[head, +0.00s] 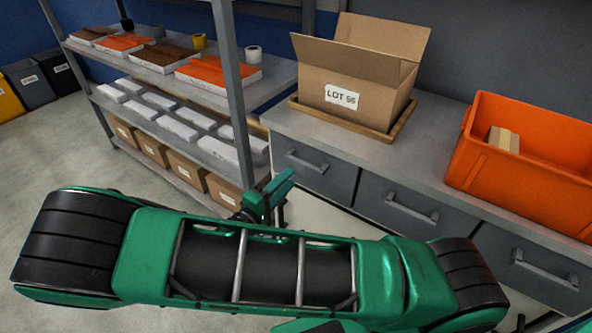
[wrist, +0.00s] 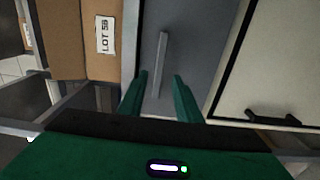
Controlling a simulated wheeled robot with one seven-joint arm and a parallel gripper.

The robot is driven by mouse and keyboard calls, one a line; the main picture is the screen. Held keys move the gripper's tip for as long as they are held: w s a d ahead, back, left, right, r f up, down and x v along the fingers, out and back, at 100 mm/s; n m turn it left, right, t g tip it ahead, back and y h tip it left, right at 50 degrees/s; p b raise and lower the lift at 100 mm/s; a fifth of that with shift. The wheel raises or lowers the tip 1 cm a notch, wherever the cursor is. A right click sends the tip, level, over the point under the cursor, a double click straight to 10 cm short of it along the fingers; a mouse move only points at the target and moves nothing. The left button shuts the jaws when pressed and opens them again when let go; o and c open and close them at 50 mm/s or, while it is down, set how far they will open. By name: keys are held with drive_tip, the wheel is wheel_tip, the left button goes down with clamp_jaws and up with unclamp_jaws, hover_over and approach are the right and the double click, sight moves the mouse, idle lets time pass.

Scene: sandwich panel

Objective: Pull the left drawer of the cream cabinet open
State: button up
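The cabinet has grey drawer fronts along its top row and a cream lower front (wrist: 270,70) in the wrist view. The left drawer (head: 330,181) looks shut, with a pale bar handle (head: 305,162). In the wrist view the drawer (wrist: 190,40) fills the middle, and its handle (wrist: 161,65) runs lengthwise. My gripper (wrist: 155,90) is open, its two green fingers either side of the handle's near end. I cannot tell whether they touch it. In the head view my gripper (head: 277,192) is just left of and below this drawer, partly hidden by my arm.
An open cardboard box (head: 365,92) on a wooden tray (head: 345,129) stands on the worktop above the drawer. An orange bin (head: 525,170) is to its right. A metal shelf rack (head: 232,85) stands close on the left. The cream front has a dark handle (wrist: 272,117).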

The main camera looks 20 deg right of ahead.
sight(302, 166)
drive_tip(key=shift+x, duration=3.05)
clamp_jaws()
drive_tip(key=shift+s+a, duration=0.1)
drive_tip(key=shift+s, duration=0.15)
